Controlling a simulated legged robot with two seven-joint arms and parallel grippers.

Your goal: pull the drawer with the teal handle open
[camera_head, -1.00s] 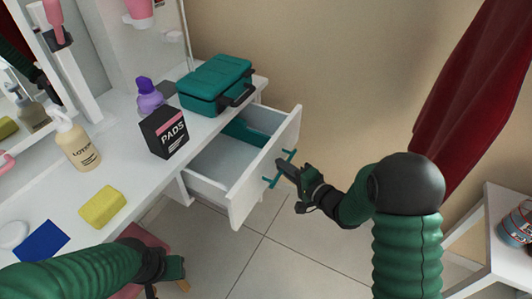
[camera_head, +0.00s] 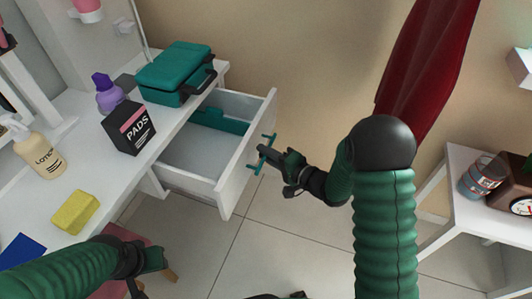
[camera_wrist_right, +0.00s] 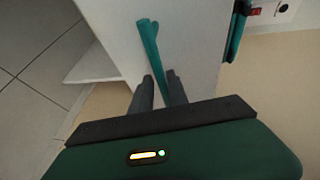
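The white drawer (camera_head: 220,185) stands pulled out from under the white table, its inside showing. Its teal handle (camera_head: 264,150) is on the front panel. My right gripper (camera_head: 264,154) is at the handle. In the right wrist view the handle (camera_wrist_right: 150,48) runs down between the two close fingers (camera_wrist_right: 159,88), and the fingers are shut on it. The fingers hide its lower part. My left gripper (camera_head: 155,258) hangs low at the left, over a pink stool, away from the drawer; its fingers are too small to read.
A teal case (camera_head: 173,72), purple bottle (camera_head: 109,95), black pads box (camera_head: 129,128), lotion bottle (camera_head: 38,150) and yellow sponge (camera_head: 75,212) stand on the table. A teal item (camera_head: 220,121) lies in the drawer. Floor before the drawer is clear.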

